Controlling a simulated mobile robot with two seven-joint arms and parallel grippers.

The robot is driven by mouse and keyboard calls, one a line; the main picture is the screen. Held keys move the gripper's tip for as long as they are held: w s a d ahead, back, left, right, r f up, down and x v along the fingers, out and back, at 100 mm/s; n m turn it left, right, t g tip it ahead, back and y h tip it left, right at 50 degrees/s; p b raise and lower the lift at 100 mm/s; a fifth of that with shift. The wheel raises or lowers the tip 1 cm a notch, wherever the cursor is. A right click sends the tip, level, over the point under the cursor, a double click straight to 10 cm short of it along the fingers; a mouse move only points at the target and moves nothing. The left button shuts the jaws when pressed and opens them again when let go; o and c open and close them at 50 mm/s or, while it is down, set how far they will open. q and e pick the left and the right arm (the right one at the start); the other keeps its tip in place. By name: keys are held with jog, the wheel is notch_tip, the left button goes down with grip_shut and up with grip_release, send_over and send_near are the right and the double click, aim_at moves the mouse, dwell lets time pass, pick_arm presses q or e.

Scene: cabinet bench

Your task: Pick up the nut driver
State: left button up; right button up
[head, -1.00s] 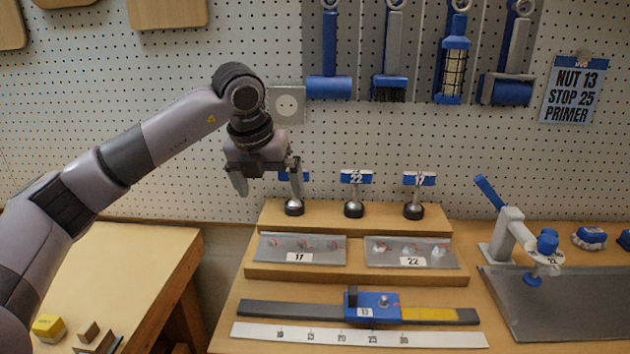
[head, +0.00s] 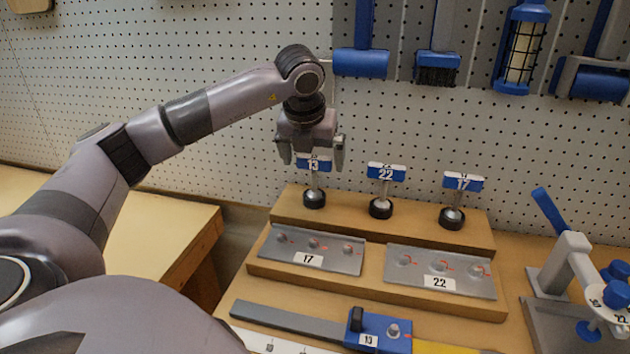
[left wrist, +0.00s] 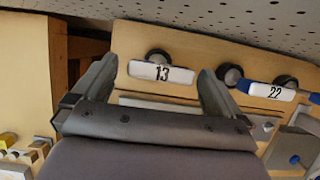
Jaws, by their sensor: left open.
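Three nut drivers with blue and white T-handles stand upright on the wooden step, labelled 13 (head: 314,167), 22 (head: 386,174) and 17 (head: 463,183). My left gripper (head: 312,158) is open, pointing down at the handle of the 13 driver, with a finger to each side of it in the head view. In the left wrist view the 13 handle (left wrist: 163,73) shows between the two fingers, apart from both. The 22 driver (left wrist: 275,91) shows to the right there. My right gripper is not in view. A sign reading NUT 13 showed in the earlier head view.
Grey plates marked 17 (head: 312,251) and 22 (head: 440,270) lie on the lower step. A blue slider (head: 379,332) on a rail is in front. A lever press (head: 568,265) stands at right. Tools hang on the pegboard (head: 200,100) behind.

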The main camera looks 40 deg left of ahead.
pick_arm(q)
jog(key=shift+x, duration=1.05)
jog(key=shift+c, duration=0.3)
jog(key=c, duration=1)
jog(key=shift+w+r, duration=0.1)
jog(key=shift+r, duration=0.1)
